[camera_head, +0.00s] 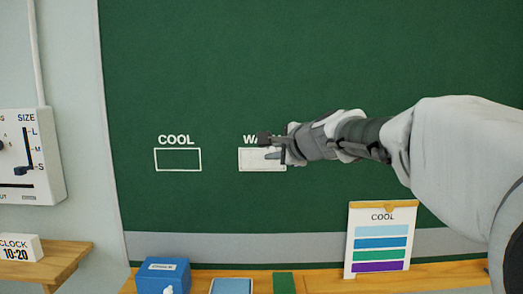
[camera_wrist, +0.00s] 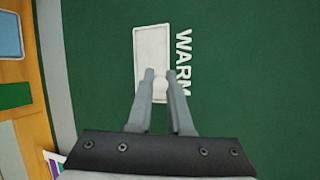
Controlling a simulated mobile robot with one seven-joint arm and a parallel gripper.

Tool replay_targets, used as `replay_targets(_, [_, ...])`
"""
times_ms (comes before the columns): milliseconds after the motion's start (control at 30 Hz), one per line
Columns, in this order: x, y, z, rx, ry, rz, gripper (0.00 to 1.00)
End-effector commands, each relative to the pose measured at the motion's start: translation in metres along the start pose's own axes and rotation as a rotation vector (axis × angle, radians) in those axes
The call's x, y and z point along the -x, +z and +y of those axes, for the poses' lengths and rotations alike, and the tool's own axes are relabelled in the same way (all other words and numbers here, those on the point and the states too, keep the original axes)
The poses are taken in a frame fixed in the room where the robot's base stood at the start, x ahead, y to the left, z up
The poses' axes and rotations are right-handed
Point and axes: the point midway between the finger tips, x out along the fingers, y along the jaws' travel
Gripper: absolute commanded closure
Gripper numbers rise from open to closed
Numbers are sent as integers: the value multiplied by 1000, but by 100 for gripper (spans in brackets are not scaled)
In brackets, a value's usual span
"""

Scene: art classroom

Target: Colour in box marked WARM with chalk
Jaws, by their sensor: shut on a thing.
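The box marked WARM (camera_head: 248,160) is on the green chalkboard, right of the empty outlined COOL box (camera_head: 178,160). Its inside looks whitish across nearly all the part I can see; my gripper hides some of it and part of its label. In the wrist view the WARM box (camera_wrist: 152,48) shows as a pale filled rectangle with the WARM lettering beside it. My gripper (camera_head: 269,148) is at the box's right part. In the wrist view its fingers (camera_wrist: 160,76) are shut on a small white piece of chalk (camera_wrist: 160,87). I cannot tell whether the chalk touches the board.
Below the board a wooden ledge (camera_head: 325,279) holds a blue box (camera_head: 163,277), a light blue pad (camera_head: 232,286) and a COOL colour card (camera_head: 378,240). A SIZE control panel (camera_head: 30,155) is on the left wall. The board around the boxes is clear.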

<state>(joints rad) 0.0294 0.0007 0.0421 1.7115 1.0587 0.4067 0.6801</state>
Motion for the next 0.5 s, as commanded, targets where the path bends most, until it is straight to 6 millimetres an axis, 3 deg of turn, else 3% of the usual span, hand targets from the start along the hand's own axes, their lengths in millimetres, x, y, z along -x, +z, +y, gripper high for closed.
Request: replay_targets(500, [-5,9,0,0,0,-3,100])
